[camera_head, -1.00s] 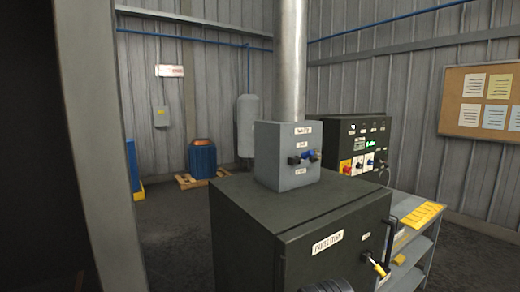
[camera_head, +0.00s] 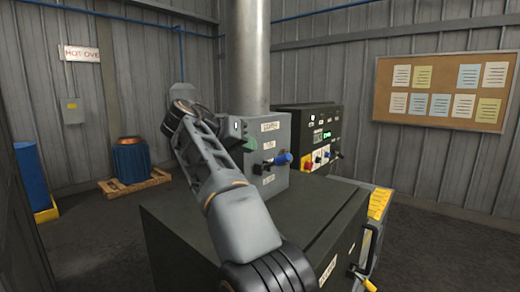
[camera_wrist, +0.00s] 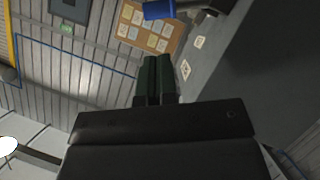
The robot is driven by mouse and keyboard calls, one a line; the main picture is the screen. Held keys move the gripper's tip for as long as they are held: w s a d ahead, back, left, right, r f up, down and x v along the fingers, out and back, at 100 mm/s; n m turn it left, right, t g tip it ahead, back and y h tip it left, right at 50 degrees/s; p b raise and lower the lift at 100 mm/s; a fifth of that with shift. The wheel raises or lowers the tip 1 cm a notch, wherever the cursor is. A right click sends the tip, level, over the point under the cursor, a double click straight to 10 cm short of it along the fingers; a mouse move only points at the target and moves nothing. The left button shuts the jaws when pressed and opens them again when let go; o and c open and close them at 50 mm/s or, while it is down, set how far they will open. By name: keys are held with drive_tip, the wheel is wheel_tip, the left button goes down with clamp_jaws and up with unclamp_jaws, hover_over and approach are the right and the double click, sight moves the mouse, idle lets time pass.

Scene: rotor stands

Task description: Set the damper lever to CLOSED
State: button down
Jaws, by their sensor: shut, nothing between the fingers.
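The damper lever (camera_head: 280,160) has a blue handle and sticks out to the right from the front of a grey box (camera_head: 255,130) at the foot of the metal duct. It lies roughly level. The box has small white labels above and below the lever, too small to read surely. My gripper (camera_head: 250,145) is just left of the lever, in front of the box face, apparently apart from the handle. In the wrist view its dark green fingers (camera_wrist: 157,78) are together and empty. A blue piece at the top edge there is probably the handle (camera_wrist: 158,9).
The box stands on a dark cabinet (camera_head: 200,225) with a yellow-handled latch (camera_head: 364,281) at its front. A dark control panel (camera_head: 312,135) with knobs is behind on the right. A shelf cart (camera_head: 378,205) stands beside the cabinet. Open floor lies at right.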

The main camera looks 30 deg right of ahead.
sight(275, 163)
drive_tip(key=x, duration=0.9)
drive_tip(key=shift+w+d+r, duration=0.15)
drive_tip(key=shift+w+d, duration=0.1)
drive_tip(key=shift+d, duration=0.1)
